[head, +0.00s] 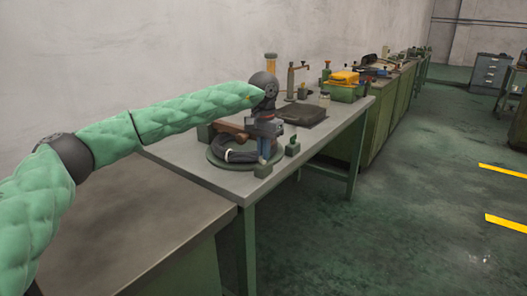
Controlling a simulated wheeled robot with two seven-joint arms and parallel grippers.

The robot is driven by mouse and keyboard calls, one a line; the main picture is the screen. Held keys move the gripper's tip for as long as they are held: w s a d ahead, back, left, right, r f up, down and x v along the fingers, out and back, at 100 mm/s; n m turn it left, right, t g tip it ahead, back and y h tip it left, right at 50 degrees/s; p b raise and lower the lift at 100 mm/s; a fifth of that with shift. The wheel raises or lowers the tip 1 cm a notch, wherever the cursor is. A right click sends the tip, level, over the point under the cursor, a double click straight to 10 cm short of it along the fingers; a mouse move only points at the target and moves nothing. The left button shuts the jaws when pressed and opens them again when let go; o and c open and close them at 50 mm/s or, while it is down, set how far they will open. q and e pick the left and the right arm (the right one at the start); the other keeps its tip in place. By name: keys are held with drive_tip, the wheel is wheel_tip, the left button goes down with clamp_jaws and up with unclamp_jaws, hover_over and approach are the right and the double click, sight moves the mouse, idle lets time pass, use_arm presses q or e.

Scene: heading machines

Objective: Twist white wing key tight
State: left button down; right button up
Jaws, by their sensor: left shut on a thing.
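My left arm reaches in from the left to the workbench. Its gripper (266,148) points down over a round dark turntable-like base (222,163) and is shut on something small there. No white wing key can be made out; the gripper hides the spot between its fingers. A dark ring-shaped part and a brown piece (232,130) lie on the base beside the gripper. My right gripper is not in view.
Small green blocks (292,148) stand at the base's right and front edges. A dark flat tray (302,113), a yellow-topped green box (343,88) and bottles are further back. A bare bench top (150,215) is in front, with open floor (410,200) to the right.

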use_arm(q)
drive_tip(key=shift+s+f, duration=0.1)
drive_tip(key=shift+f, duration=0.15)
drive_tip(key=c, duration=1.6)
unclamp_jaws()
drive_tip(key=shift+r, duration=0.15)
